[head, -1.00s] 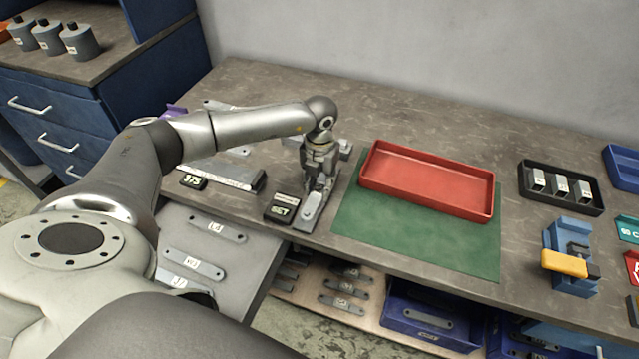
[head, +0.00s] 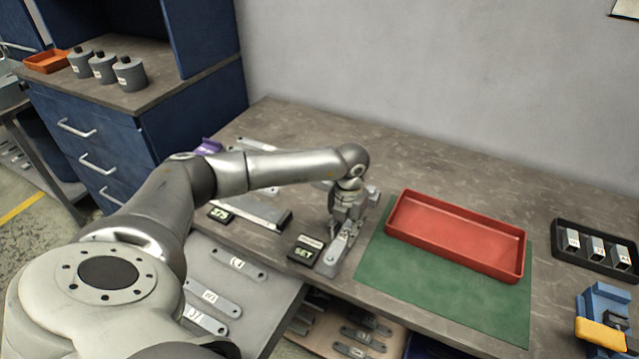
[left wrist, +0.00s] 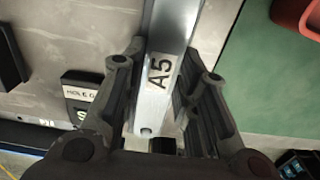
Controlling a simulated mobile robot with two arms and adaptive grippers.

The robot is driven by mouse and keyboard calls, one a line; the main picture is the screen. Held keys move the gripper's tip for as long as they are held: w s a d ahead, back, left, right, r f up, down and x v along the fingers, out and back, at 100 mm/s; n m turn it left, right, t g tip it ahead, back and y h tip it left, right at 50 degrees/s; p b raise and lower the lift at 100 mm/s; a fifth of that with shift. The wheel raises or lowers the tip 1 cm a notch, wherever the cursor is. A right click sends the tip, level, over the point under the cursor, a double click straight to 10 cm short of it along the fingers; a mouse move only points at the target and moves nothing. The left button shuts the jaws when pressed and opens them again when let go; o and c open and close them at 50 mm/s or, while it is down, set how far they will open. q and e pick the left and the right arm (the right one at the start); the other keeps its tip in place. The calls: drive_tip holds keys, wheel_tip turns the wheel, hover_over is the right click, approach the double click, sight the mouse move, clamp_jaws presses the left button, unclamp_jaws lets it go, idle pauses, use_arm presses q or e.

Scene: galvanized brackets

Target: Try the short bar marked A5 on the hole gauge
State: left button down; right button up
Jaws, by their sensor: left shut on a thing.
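The short bar marked A5 (left wrist: 154,105) is pale metal with a white label, and it lies between my left gripper's fingers in the left wrist view. My left gripper (head: 345,222) is shut on this bar, low over the bench just left of the green mat. In the head view the bar's near end (head: 332,262) shows below the fingers. The hole gauge's dark display box (head: 304,250) reads SET and stands just left of the bar; its label is partly readable in the left wrist view (left wrist: 80,93). Whether the bar is seated on the gauge cannot be told. My right gripper is out of view.
A red tray (head: 455,268) stands on the green mat (head: 385,292) to the right. A long metal piece (head: 257,208) and another small display (head: 220,214) lie to the left. A black tray (head: 625,270) of metal blocks and a blue-and-yellow fixture (head: 603,310) are further right.

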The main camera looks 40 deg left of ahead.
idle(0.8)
use_arm(q)
drive_tip(key=c, duration=1.1)
unclamp_jaws()
drive_tip(key=shift+o, duration=0.2)
wheel_tip(320, 180, up, 12)
